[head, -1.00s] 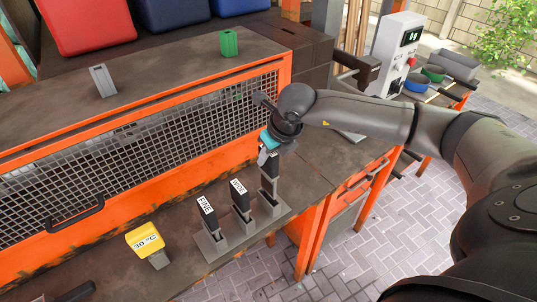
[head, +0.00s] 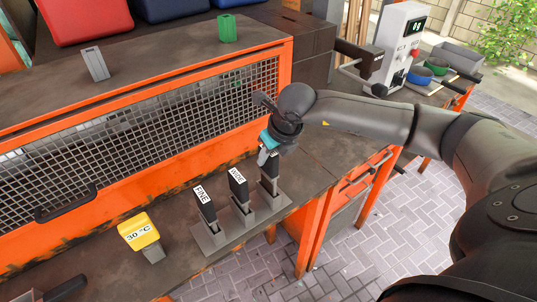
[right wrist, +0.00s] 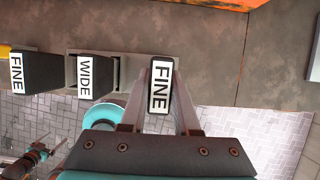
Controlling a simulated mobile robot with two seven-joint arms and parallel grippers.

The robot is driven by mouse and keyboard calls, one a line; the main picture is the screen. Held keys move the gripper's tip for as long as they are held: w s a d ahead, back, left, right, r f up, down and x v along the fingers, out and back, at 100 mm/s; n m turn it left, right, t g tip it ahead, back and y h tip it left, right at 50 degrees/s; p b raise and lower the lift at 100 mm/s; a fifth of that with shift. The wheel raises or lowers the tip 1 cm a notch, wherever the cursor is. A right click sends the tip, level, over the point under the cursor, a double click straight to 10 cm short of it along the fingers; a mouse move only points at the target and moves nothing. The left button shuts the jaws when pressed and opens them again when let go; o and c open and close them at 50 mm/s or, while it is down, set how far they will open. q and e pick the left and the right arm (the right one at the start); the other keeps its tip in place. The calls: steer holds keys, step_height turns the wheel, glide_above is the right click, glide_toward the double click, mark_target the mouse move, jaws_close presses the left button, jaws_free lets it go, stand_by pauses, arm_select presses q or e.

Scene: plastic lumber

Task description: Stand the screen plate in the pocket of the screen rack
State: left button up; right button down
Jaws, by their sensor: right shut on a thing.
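The grey screen rack (head: 224,239) stands on the bench's front ledge. Its left pocket holds a dark plate labelled FINE (head: 204,203), and its middle pocket holds a plate labelled WIDE (head: 238,184). My right gripper (head: 268,155) is shut on a third dark screen plate (head: 270,170), upright at the rack's right pocket. In the right wrist view the held plate's label reads FINE (right wrist: 160,88), between the two fingers (right wrist: 160,115). The plate's lower end is at the pocket; I cannot tell how deep it sits. My left gripper is not in view.
A yellow 30 °C block (head: 139,232) stands left of the rack. Behind is an orange-framed mesh screen (head: 140,140), with a grey block (head: 95,63) and a green block (head: 227,28) above it. The bench edge lies close in front of the rack.

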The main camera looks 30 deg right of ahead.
steer(key=shift+f+b, duration=1.05)
steer(key=shift+f, duration=0.2)
steer(key=c, duration=0.6)
jaws_free()
steer(key=shift+o, duration=0.2)
steer(key=v, duration=1.5)
steer(key=shift+r, duration=0.15)
